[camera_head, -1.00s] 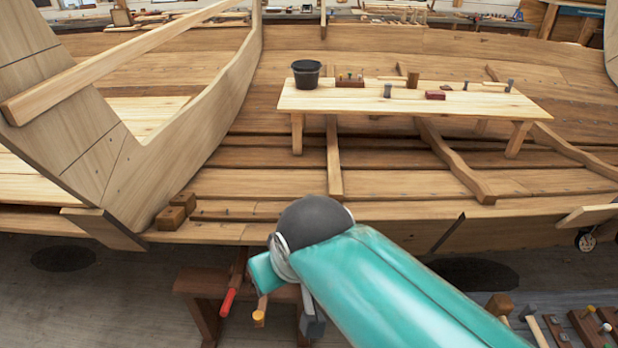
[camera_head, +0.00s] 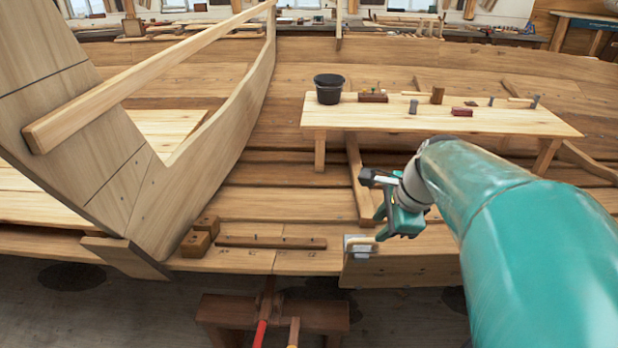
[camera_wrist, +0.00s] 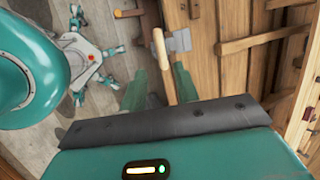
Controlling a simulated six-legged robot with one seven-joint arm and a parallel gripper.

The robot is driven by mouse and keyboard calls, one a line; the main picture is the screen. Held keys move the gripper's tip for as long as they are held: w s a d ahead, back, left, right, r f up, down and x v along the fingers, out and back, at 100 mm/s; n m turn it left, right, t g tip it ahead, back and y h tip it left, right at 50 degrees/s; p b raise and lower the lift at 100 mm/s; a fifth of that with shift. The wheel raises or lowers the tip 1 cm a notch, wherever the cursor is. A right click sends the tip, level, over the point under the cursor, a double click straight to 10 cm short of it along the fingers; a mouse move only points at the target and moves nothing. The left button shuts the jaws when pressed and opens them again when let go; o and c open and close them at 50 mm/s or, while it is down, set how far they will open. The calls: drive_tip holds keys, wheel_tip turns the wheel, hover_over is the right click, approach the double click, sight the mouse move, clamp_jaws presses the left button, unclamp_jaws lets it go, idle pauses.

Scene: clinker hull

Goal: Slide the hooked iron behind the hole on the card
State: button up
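My gripper (camera_head: 392,222) is at the near edge of the hull, low and right of centre in the head view. In the wrist view its two green fingers (camera_wrist: 160,88) stand on either side of a pale wooden handle, and it appears shut on it. The handle belongs to a tool (camera_wrist: 168,68) with a flat grey metal piece (camera_wrist: 182,40) at its far end. The tool's grey end also shows in the head view (camera_head: 353,247), against the plank edge; I cannot tell whether it touches. A hook shape is not clear. I cannot make out a card or a hole.
A plank bench (camera_head: 450,119) with a black bucket (camera_head: 329,89) and small tools stands inside the hull. Wooden blocks (camera_head: 201,238) and a dark strip (camera_head: 270,242) lie on the hull edge. A brown stand (camera_head: 225,312) with red and yellow handles is below. Floor left of it is clear.

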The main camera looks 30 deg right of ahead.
sight(366, 240)
drive_tip(key=x, duration=0.7)
drive_tip(key=shift+w+f, duration=0.1)
drive_tip(key=shift+w, duration=0.1)
drive_tip(key=shift+f, duration=0.45)
drive_tip(key=shift+w+f, duration=0.15)
drive_tip(key=shift+w, duration=0.1)
clamp_jaws()
